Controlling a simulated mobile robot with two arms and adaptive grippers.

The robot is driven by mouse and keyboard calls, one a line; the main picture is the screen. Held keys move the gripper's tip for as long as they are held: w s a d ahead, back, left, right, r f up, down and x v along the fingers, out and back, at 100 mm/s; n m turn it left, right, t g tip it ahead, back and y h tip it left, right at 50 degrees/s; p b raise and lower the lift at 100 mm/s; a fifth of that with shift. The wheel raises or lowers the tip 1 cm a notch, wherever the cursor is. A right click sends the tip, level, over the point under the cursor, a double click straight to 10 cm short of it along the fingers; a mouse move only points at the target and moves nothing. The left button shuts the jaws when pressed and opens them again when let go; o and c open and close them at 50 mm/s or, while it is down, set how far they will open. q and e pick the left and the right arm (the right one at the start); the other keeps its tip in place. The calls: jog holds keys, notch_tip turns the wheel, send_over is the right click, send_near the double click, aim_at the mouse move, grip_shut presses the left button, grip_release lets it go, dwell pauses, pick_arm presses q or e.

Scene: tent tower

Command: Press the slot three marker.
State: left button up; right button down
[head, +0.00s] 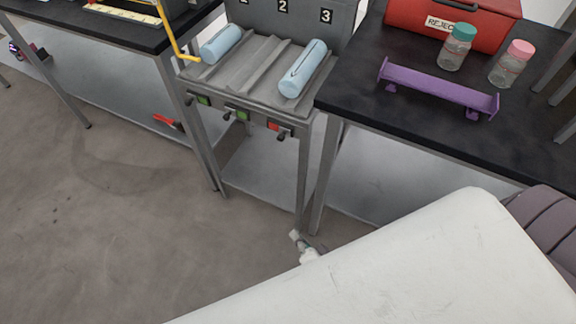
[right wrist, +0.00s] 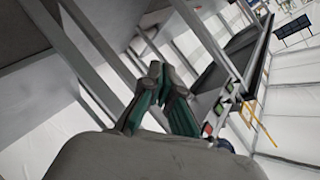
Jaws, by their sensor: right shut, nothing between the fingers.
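The grey slotted stand (head: 245,75) shows the numbers 2 and 3 on its back panel. Two pale blue rolls lie in its outer slots, one at left (head: 221,44) and one under the 3 (head: 303,68). The slot three marker (head: 274,127) is red, on the front rail beside a dark lever; it also shows in the right wrist view (right wrist: 207,128). The other two markers are green. My right gripper (right wrist: 156,68) is shut and empty, apart from the marker. In the head view my white arm hides most of it. My left gripper is not in view.
A black table (head: 350,85) at right holds a purple rack (head: 437,88), two jars (head: 457,47) and a red box (head: 440,22). Another black table (head: 140,35) stands at left, with a yellow hook (head: 175,40) at its edge. The floor in front is clear.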

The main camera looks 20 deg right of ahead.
aim_at(284, 136)
pick_arm(q)
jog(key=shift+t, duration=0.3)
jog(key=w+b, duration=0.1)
jog(key=b, duration=0.1)
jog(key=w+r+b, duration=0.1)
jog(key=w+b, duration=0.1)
jog(key=b, duration=0.1)
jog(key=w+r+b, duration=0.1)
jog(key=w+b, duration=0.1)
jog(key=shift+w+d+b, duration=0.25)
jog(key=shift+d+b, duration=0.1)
pick_arm(e)
jog(key=w+d+r+m+t+h, duration=0.1)
jog(key=d+r+m+t+h, duration=0.1)
jog(key=r+m, duration=0.5)
jog(key=w+d+r+m+t+h, duration=0.2)
jog(key=r+m+t+h, duration=0.2)
jog(key=r+m, duration=0.3)
jog(key=shift+w+r+t, duration=0.3)
jog(key=shift+r+t, duration=0.4)
jog(key=shift+t, duration=0.2)
jog(key=shift+d, duration=0.1)
